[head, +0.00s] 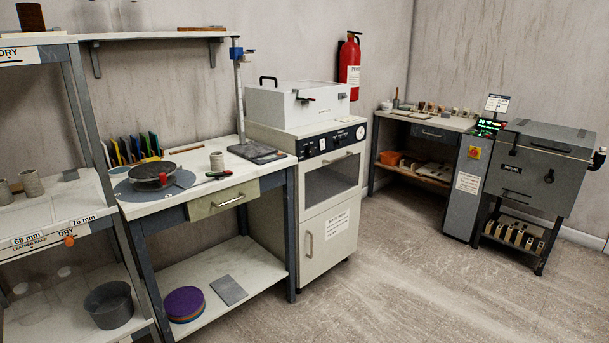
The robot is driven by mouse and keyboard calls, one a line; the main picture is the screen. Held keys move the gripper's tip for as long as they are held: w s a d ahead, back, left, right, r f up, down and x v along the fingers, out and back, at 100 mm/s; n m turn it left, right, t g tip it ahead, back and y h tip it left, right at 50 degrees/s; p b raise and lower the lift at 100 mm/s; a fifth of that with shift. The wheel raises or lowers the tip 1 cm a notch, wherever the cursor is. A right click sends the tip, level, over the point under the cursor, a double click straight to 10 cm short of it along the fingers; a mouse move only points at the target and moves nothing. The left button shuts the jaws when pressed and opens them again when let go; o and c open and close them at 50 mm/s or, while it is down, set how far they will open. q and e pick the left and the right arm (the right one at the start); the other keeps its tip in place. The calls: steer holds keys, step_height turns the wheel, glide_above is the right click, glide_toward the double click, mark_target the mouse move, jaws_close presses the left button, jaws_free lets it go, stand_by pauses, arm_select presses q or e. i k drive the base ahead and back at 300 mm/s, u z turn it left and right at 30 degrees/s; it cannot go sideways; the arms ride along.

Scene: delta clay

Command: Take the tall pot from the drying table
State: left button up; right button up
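No table is plainly marked as the drying table; a shelf rack (60,211) at the left edge carries labels with "DRY" and "LEATHER-HARD". On its middle shelf stand a grey-beige pot (31,184) and another pot (5,193) partly cut off by the frame. A dark brown pot (30,17) stands on its top shelf. I cannot tell which of these is the tall pot. Neither of my grippers is in view.
A dark bucket (109,305) sits on the rack's lower shelf. A white cabinet (324,232) stands right of the workbench. A grey machine (540,170) and a back table (425,123) with small pots are further right. The floor (420,285) in front is clear.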

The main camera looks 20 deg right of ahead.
mark_target(217, 162)
steer(key=z, duration=1.05)
steer(key=i, duration=1.7)
steer(key=u, duration=0.6)
